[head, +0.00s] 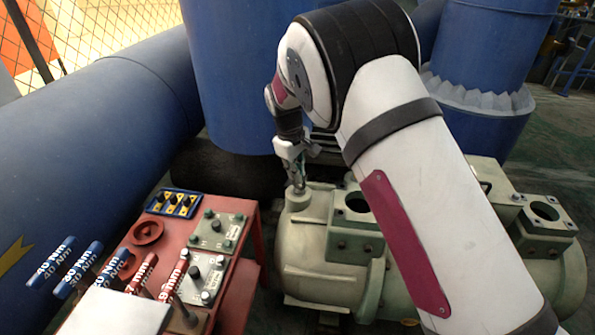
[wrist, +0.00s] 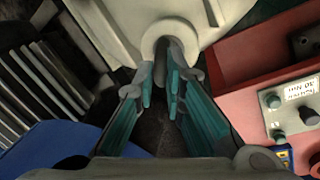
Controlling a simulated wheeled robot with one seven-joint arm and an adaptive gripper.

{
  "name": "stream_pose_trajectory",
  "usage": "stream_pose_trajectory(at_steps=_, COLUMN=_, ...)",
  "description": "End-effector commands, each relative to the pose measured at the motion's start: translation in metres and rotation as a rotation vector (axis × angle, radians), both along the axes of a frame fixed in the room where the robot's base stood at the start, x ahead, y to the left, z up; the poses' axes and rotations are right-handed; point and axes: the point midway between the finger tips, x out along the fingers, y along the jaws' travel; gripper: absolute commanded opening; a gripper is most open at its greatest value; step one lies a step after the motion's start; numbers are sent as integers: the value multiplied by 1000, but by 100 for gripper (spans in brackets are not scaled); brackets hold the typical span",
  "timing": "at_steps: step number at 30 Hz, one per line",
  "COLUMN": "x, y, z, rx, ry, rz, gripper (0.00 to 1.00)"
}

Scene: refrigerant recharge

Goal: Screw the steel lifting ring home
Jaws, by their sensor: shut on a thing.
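The pale green compressor (head: 330,262) lies at the centre right of the head view, partly behind my arm. My gripper (head: 297,172) points down at a round boss (head: 298,200) on its left end. In the wrist view my gripper (wrist: 160,88) has its teal-padded fingers close together in front of the pale round boss (wrist: 160,28). The steel lifting ring (wrist: 163,58) is a small grey shape between the fingertips, standing at the boss. My gripper is shut on it. The fingers hide much of the ring, and its thread and seat cannot be made out.
A red bench (head: 247,297) stands left of the compressor with grey control boxes (head: 217,230), a blue tray (head: 172,203) and several torque-marked handles (head: 78,268). Large blue pipes (head: 90,150) and a blue tank (head: 235,70) stand behind and left.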

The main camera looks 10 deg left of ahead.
Motion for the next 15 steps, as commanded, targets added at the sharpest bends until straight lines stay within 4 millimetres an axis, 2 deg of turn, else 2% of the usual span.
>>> stream_pose_trajectory(at_steps=5, x=0, y=0, z=2, rx=-1, ry=1, rz=-51, gripper=0)
stream_pose_trajectory(at_steps=15, x=2, y=2, z=2, rx=1, ry=-2, rz=-344, gripper=0)
